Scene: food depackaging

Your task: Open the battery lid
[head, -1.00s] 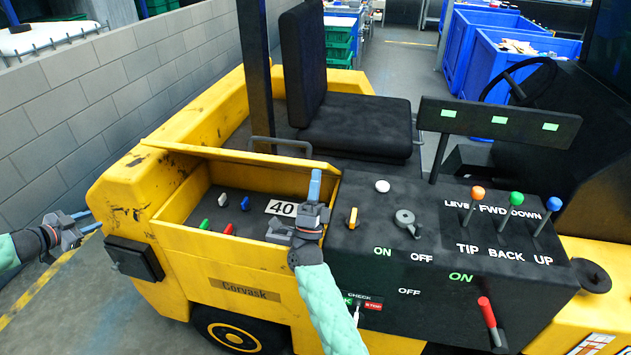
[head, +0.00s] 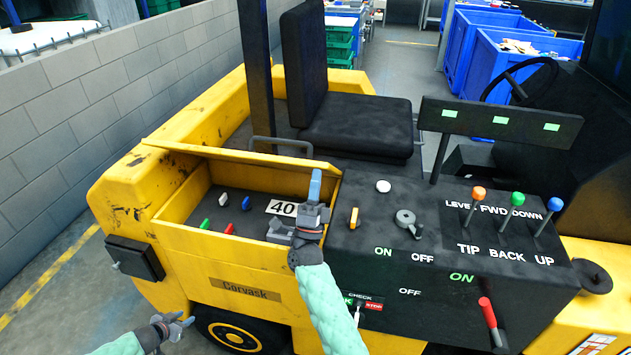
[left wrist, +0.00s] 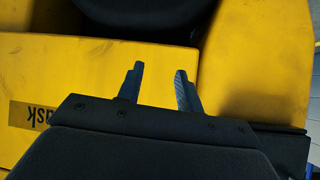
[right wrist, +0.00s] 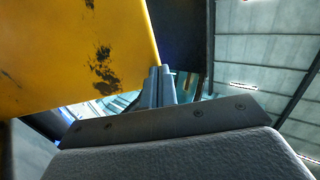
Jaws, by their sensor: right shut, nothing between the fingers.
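The yellow battery lid (head: 255,172) stands raised at the back of an open compartment in the head view. My right gripper (head: 315,177) points up at the lid's right end, its fingers together and empty. In the right wrist view the fingers (right wrist: 158,82) are beside a scuffed yellow panel; I cannot tell whether they touch it. My left gripper (head: 186,323) is low in front of the vehicle's yellow side, above the wheel. In the left wrist view its fingers (left wrist: 158,85) are apart with nothing between them, facing the yellow side.
The compartment floor (head: 215,198) holds red, green, blue and white pieces and a "40" label (head: 282,208). A black control panel (head: 440,260) with levers stands to the right. A black seat (head: 355,128) is behind. A grey block wall (head: 60,125) runs along the left.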

